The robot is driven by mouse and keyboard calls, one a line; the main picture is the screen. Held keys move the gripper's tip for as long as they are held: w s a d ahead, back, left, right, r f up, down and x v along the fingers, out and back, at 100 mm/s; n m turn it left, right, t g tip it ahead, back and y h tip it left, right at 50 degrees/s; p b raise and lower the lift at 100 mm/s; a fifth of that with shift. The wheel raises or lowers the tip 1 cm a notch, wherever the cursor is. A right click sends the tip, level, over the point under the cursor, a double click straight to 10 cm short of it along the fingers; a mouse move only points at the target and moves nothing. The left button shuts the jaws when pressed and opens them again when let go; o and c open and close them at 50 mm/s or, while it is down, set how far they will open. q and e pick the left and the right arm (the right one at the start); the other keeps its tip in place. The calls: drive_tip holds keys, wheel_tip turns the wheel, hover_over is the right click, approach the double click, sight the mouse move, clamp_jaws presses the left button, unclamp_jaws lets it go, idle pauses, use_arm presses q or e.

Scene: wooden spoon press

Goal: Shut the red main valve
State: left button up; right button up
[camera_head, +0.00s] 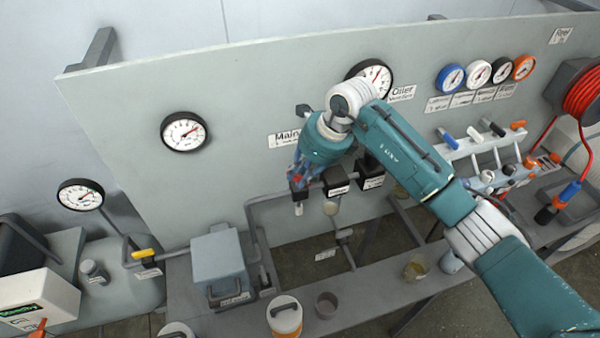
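My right arm comes in from the lower right, and its teal wrist hides much of the panel's middle. My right gripper (300,178) points down at the pipe fittings below the label reading "Main" (286,139). Small red and blue patches show around its fingers. The red main valve is not clearly distinguishable there, as the gripper and wrist cover that spot. I cannot tell whether the fingers are open, shut or touching the valve. My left gripper is not in view.
The grey panel (120,120) carries a left gauge (184,132), a gauge behind my wrist (377,74) and several coloured gauges at right. Colour-handled valves (475,137) and a red hose reel (582,92) stand at right. A grey box (219,262) and cups occupy the bench (365,298).

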clamp_jaws()
drive_tip(key=m+b, duration=0.2)
drive_tip(key=m+t+h+b, duration=0.1)
drive_tip(key=m+b, duration=0.2)
drive_tip(key=shift+a+f+m+t+b, duration=0.15)
drive_tip(key=shift+a+m+t+b, duration=0.15)
drive_tip(key=shift+t+b, duration=0.1)
drive_tip(key=m+h+b, duration=0.1)
drive_tip(key=m+b, duration=0.1)
drive_tip(key=shift+m+b, duration=0.4)
drive_tip(key=shift+r+m+t+h, duration=0.25)
drive_tip(key=shift+m+t+h, duration=0.05)
drive_tip(key=shift+w, duration=0.1)
drive_tip(key=o, duration=0.8)
unclamp_jaws()
drive_tip(key=shift+o, duration=0.2)
drive_tip(key=v, duration=1.2)
